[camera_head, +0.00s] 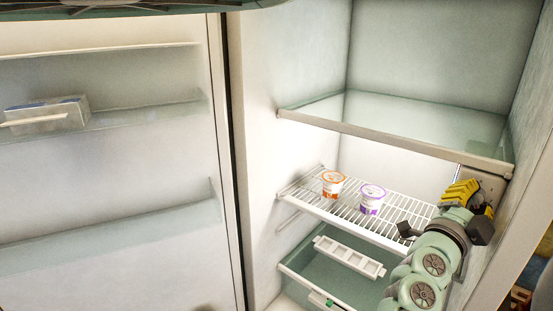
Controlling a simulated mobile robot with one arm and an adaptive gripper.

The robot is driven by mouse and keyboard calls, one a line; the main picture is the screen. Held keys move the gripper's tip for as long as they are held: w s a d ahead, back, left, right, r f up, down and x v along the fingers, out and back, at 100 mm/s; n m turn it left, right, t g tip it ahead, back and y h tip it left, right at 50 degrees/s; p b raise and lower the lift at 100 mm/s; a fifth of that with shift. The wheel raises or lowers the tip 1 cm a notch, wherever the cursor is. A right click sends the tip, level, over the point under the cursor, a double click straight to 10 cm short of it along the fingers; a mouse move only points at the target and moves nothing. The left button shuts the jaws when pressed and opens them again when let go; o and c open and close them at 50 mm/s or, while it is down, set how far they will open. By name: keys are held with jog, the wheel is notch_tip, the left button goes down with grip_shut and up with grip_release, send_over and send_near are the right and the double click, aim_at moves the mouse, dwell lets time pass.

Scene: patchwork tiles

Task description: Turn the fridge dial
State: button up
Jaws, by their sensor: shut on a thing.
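My gripper (470,197), with yellow fingers, reaches into the open fridge at the right. It is at a pale control panel (489,184) on the right inner wall, just under the upper glass shelf. The gripper is shut on the fridge dial there. The dial itself is hidden behind the fingers, so its setting cannot be seen.
A glass shelf (395,137) is just above my gripper. A white wire rack (345,210) holds an orange-marked cup (332,184) and a purple-marked cup (372,198). A drawer (300,270) lies below. The open door (110,185) at left holds a box (46,115).

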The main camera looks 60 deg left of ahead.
jog(key=shift+f, duration=0.1)
grip_shut()
